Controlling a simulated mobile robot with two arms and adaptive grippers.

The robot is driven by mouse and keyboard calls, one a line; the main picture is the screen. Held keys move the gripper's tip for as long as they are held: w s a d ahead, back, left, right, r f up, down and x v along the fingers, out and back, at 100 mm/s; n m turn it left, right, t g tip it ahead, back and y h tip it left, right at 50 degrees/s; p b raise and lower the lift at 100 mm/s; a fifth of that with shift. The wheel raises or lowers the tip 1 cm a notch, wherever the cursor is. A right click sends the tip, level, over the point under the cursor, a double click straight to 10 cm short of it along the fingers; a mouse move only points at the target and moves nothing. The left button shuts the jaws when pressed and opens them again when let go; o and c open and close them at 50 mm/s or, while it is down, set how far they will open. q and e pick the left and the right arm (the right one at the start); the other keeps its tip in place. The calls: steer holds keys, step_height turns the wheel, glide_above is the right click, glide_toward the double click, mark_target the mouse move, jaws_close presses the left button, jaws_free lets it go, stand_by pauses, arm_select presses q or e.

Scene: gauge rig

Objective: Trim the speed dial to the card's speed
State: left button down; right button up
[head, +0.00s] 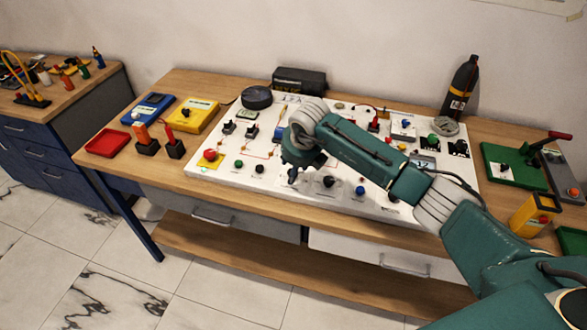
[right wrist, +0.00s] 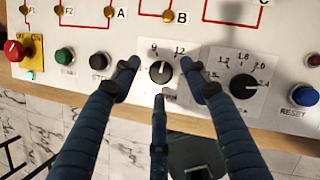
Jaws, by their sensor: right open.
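The white control panel (head: 225,178) lies on the wooden bench. My right gripper (head: 300,160) is low over its front middle part. In the right wrist view, the three fingers of my right gripper (right wrist: 157,76) are spread around a small black dial (right wrist: 161,71) with 9 and 12 printed above it. A lower label is partly hidden by a finger. I cannot tell whether any finger touches the dial. A larger black dial (right wrist: 243,85), with a scale including 1.8 and 2.0, sits to its right. I cannot identify the speed card. My left gripper is not in view.
A red emergency button (right wrist: 14,50), a green button (right wrist: 65,56) and a blue reset button (right wrist: 304,96) flank the dials. A red tray (head: 107,143) and a yellow meter (head: 194,115) stand left of the panel. A dark bottle (head: 460,88) stands behind it.

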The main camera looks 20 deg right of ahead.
steer(key=v, duration=1.1)
steer(key=shift+w, duration=0.1)
